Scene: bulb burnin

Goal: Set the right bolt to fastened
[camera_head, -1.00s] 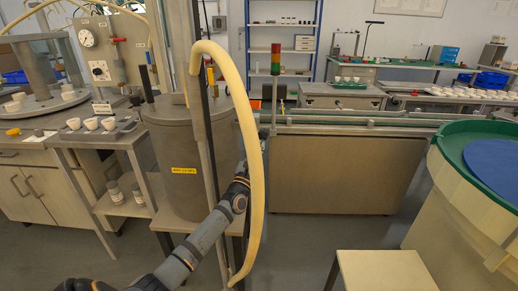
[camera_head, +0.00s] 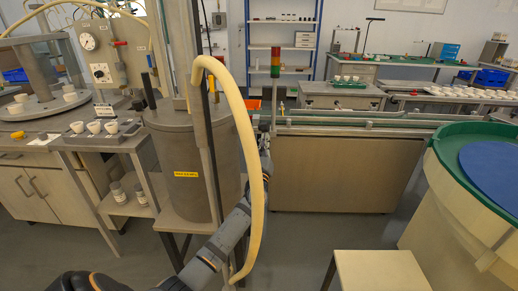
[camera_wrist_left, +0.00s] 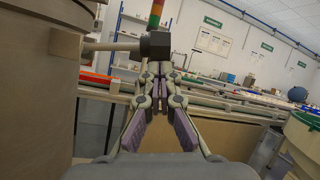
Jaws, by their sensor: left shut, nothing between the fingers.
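A grey cylindrical vessel (camera_head: 185,165) with a yellow label stands left of centre in the head view. In the left wrist view a dark block (camera_wrist_left: 155,45) sits on the end of a horizontal rod (camera_wrist_left: 112,46) from the vessel side; it looks like the right bolt, but I cannot be sure. My left gripper (camera_wrist_left: 160,72) is shut and empty, its tips just below and in front of the block. I cannot tell whether they touch. In the head view my left arm (camera_head: 222,242) reaches up behind the hose, which hides much of the gripper. My right gripper is not in view.
A cream curved hose (camera_head: 253,140) hangs in front of the vessel. A steel conveyor (camera_head: 345,170) stands behind to the right, with a signal tower (camera_head: 275,62). A green-rimmed bowl (camera_head: 450,160) stands at right. A bench with white cups (camera_head: 94,126) is at left.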

